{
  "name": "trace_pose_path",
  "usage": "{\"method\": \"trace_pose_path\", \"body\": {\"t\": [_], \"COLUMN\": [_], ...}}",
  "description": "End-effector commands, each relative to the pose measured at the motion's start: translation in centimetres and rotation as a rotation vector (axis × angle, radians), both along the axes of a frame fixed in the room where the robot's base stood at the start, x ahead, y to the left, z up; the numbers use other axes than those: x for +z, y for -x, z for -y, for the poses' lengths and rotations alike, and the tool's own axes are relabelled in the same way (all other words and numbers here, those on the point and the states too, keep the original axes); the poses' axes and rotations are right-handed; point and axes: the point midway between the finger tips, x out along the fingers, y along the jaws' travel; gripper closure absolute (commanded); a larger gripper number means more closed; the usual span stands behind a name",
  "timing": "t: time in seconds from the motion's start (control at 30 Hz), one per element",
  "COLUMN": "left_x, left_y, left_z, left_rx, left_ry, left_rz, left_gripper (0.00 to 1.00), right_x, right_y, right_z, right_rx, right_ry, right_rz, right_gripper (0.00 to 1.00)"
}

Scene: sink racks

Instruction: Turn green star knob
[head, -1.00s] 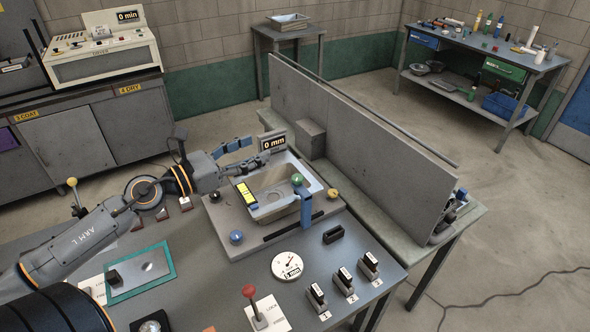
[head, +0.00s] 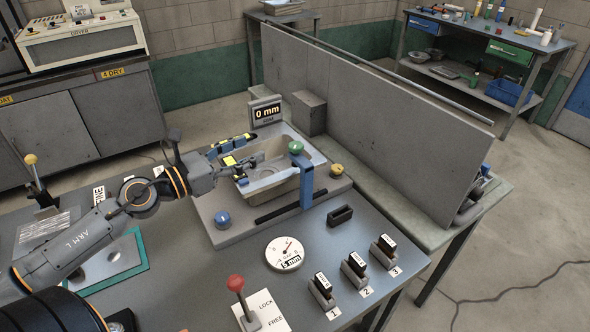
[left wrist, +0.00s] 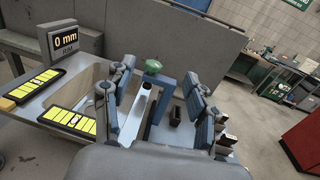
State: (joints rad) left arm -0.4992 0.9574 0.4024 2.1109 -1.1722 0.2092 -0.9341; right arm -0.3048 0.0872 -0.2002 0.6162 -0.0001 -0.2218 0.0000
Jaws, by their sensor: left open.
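The green star knob (head: 295,147) sits on top of a blue upright post at the right side of the tray fixture. It also shows in the left wrist view (left wrist: 153,66), beyond and between my fingers. My left gripper (head: 246,158) is open and empty, over the left part of the grey tray (head: 272,190), to the left of the knob and apart from it. In the left wrist view my left gripper (left wrist: 160,100) has its fingers spread on either side. My right gripper is not in view.
A 0 mm display (head: 266,112) stands behind the tray. A blue ball knob (head: 222,219) and a yellow knob (head: 336,169) flank the fixture. A 5 mm dial (head: 285,253), red-topped lever (head: 235,284) and numbered blocks (head: 354,266) stand in front. A grey panel (head: 370,120) rises behind.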

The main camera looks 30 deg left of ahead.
Motion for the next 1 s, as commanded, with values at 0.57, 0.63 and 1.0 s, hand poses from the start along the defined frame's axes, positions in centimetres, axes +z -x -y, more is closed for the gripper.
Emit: {"method": "trace_pose_path", "body": {"t": [0.57, 0.63, 1.0], "left_x": [-5.3, -5.3, -5.1], "left_y": [-1.7, -2.5, -6.8], "left_z": [0.7, 1.1, 2.7], "left_rx": [-0.003, -0.003, 0.002], "left_ry": [-0.001, -0.004, 0.003], "left_rz": [0.004, 0.003, 0.004], "left_gripper": [0.42, 0.42, 0.42], "right_x": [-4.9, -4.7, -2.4], "right_y": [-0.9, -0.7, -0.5], "right_z": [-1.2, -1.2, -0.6], "right_rx": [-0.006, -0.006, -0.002], "right_ry": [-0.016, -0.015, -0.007], "right_rz": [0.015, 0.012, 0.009], "right_gripper": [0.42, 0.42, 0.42]}}
